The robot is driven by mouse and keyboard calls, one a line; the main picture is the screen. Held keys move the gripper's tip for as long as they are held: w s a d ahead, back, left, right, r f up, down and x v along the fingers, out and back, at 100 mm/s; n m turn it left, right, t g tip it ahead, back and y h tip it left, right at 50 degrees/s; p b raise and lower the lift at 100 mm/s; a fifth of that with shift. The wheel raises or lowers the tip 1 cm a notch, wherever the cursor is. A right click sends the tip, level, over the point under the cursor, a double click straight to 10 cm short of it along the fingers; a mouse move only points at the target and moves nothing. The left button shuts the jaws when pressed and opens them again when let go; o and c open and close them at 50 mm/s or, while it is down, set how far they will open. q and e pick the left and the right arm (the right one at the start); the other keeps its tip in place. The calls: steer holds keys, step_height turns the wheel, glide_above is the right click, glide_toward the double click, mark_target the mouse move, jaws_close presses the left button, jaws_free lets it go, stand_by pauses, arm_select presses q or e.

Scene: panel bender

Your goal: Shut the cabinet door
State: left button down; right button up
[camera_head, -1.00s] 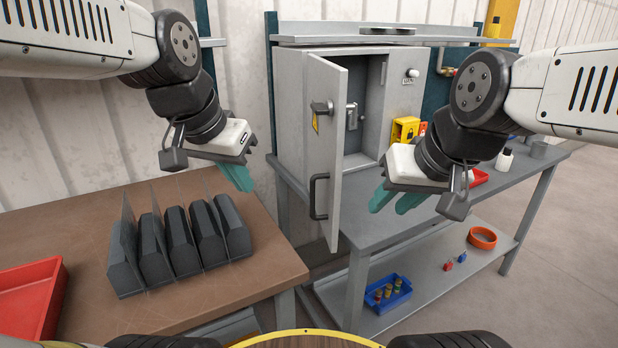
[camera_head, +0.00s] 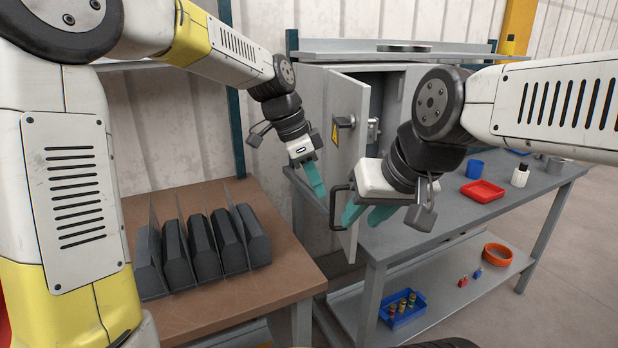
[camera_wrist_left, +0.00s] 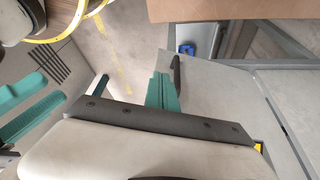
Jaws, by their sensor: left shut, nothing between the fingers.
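The door carries a black latch (camera_head: 344,122), a yellow label and a black bar handle (camera_head: 334,205). My left gripper (camera_head: 317,194) is shut and empty, on the outer side of the door near the handle. In the left wrist view its teal fingers (camera_wrist_left: 162,92) lie over the door's grey face (camera_wrist_left: 215,95), close to the handle (camera_wrist_left: 177,75); contact cannot be told. My right gripper (camera_head: 362,222) is open and empty, in front of the door's free edge, hiding part of the cabinet opening.
A brown table (camera_head: 220,290) with several dark angled blocks (camera_head: 205,245) stands at left. The workbench (camera_head: 450,215) holds a red tray (camera_head: 482,191), blue cup (camera_head: 475,168) and white bottle (camera_head: 520,175). Its lower shelf carries a blue bin (camera_head: 403,310) and orange ring (camera_head: 497,254).

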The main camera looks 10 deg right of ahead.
arm_select(q)
steer(key=d+f, duration=0.5)
steer(key=d, duration=0.1)
steer(key=shift+f, duration=0.25)
steer(key=shift+w+d, duration=0.1)
steer(key=shift+d, duration=0.1)
